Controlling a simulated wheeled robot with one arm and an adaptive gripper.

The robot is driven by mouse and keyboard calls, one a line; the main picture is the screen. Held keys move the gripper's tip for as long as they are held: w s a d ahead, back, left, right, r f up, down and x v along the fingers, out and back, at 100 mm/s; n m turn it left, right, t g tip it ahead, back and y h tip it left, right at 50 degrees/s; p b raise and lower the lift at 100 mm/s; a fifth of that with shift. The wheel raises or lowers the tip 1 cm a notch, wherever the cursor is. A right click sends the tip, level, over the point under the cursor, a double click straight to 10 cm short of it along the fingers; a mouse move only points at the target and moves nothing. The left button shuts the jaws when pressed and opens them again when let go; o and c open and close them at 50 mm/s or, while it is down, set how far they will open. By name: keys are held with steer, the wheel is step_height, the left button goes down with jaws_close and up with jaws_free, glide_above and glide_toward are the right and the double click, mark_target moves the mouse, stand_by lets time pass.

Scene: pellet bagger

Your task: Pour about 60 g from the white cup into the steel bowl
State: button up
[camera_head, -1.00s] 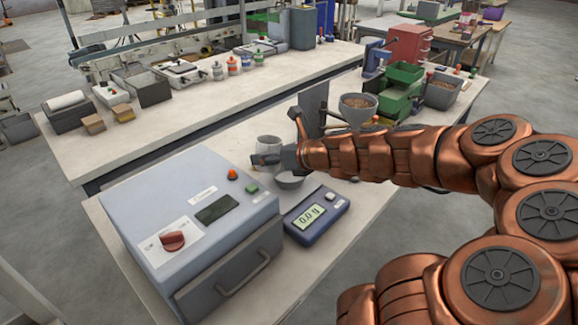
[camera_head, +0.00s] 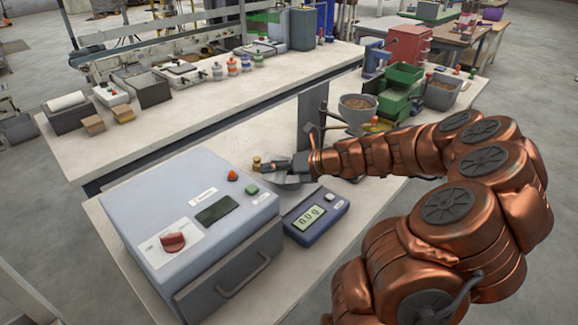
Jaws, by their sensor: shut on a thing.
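My gripper (camera_head: 274,166) is at the bench beyond the scale, above the steel bowl. It is shut; the pale shape just under its fingers (camera_head: 266,177) looks like the white cup, tilted and mostly hidden by the fingers. The steel bowl (camera_head: 290,185) shows only as a grey rim below my gripper, so its contents are hidden. The blue scale (camera_head: 316,217) in front of the bowl reads 0.0 g. I cannot see any pellets falling.
A small brass piece (camera_head: 256,163) shows at the fingertips. The grey bagger box (camera_head: 190,220) stands left of the scale. A dark upright plate (camera_head: 312,120) and a grey bucket of pellets (camera_head: 357,108) stand behind my wrist. Green bins (camera_head: 403,85) are farther back.

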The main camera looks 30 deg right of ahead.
steer(key=shift+w+d+f+m+y, duration=0.1)
steer(key=shift+d+m+y, duration=0.05)
steer(key=shift+m+y, duration=0.35)
steer(key=shift+f+m, duration=0.2)
steer(key=shift+m, duration=0.1)
steer(key=shift+f+m+g+y, duration=0.5)
steer(key=shift+m+g+y, duration=0.1)
steer(key=shift+m+y, duration=0.15)
steer(key=shift+r, duration=0.2)
steer(key=shift+r+m+y+b, duration=0.25)
steer(key=shift+m+y+b, duration=0.1)
steer(key=shift+m, duration=0.1)
steer(key=shift+r+p, duration=0.15)
steer(key=shift+p, duration=0.15)
steer(key=shift+w+d+p, duration=0.1)
steer(key=shift+d+p, duration=0.1)
steer(key=shift+p, duration=0.25)
steer(key=shift+w+d+r+m+y+p, duration=0.25)
steer(key=shift+d+m+p, duration=0.1)
steer(key=shift+p, duration=1.1)
steer(key=shift+w+d+r+m+y+p, duration=0.15)
steer(key=shift+d+m+y+p, duration=0.15)
steer(key=shift+p, duration=1.15)
